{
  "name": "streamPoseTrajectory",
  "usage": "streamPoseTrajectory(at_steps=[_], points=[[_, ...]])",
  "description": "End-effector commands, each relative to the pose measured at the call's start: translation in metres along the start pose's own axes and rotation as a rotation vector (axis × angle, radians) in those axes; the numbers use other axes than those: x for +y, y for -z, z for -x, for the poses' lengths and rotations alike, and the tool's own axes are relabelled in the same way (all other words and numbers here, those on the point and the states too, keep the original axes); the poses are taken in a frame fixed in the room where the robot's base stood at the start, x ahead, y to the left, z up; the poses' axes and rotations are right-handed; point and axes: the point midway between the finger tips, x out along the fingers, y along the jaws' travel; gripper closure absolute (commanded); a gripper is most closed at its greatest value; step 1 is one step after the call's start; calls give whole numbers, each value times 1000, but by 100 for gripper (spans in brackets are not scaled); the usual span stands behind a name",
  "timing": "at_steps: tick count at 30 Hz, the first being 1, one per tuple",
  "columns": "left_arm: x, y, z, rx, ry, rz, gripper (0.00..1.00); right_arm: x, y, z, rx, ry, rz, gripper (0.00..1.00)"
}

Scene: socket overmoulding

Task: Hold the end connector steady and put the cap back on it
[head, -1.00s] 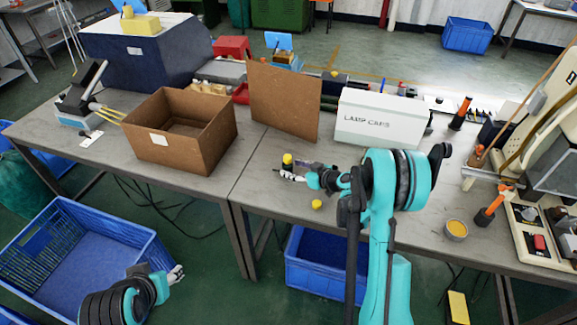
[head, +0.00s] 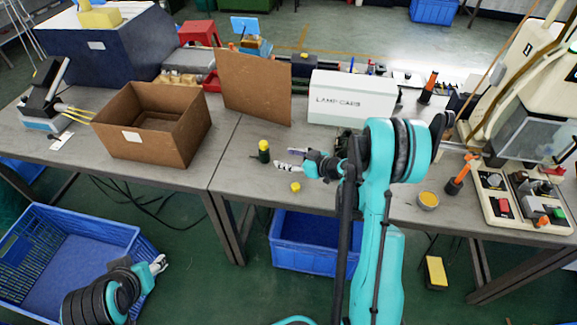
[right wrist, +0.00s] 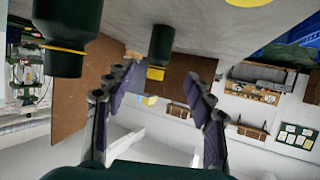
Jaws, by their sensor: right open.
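The end connector (head: 263,152), a dark upright cylinder with a yellow top, stands on the table left of my right gripper. It also shows in the right wrist view (right wrist: 161,44), where the table is at the top of the picture. A small yellow cap (head: 296,187) lies near the table's front edge. My right gripper (head: 288,162) is open and empty. Its fingertips (right wrist: 158,78) point toward the connector, which appears beyond them, apart. My left gripper (head: 159,264) is low at the left, away from the table; its finger gap is unclear.
Another dark cylinder with a yellow band (right wrist: 64,45) is close by in the wrist view. An open cardboard box (head: 185,151), a brown panel (head: 255,88) and a white box marked lamp caps (head: 350,100) stand behind. A round yellow-filled tin (head: 428,200) is at right.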

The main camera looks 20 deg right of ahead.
Motion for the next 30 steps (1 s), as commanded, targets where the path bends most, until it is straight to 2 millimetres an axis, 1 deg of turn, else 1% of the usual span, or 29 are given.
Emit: streamPoseTrajectory(at_steps=[5, 8, 12, 14, 18, 22, 26, 30], points=[[0, 0, 0, 0, 0, 0, 52, -16, 16, 4, -50, 7, -28, 46], [0, 0, 0, 0, 0, 0, 52, -34, 31, 11, -110, 9, -64, 46], [0, 0, 0, 0, 0, 0, 52, -66, 52, 28, -210, -3, -120, 46], [0, 0, 0, 0, 0, 0, 52, -80, 58, 37, -251, -14, -142, 46], [0, 0, 0, 0, 0, 0, 52, -112, 69, 62, -337, -51, -187, 46], [0, 0, 0, 0, 0, 0, 52, -140, 73, 90, -407, -97, -222, 46], [0, 0, 0, 0, 0, 0, 52, -166, 72, 120, -464, -154, -251, 46], [0, 0, 0, 0, 0, 0, 52, -189, 66, 153, -509, -225, -276, 46]])
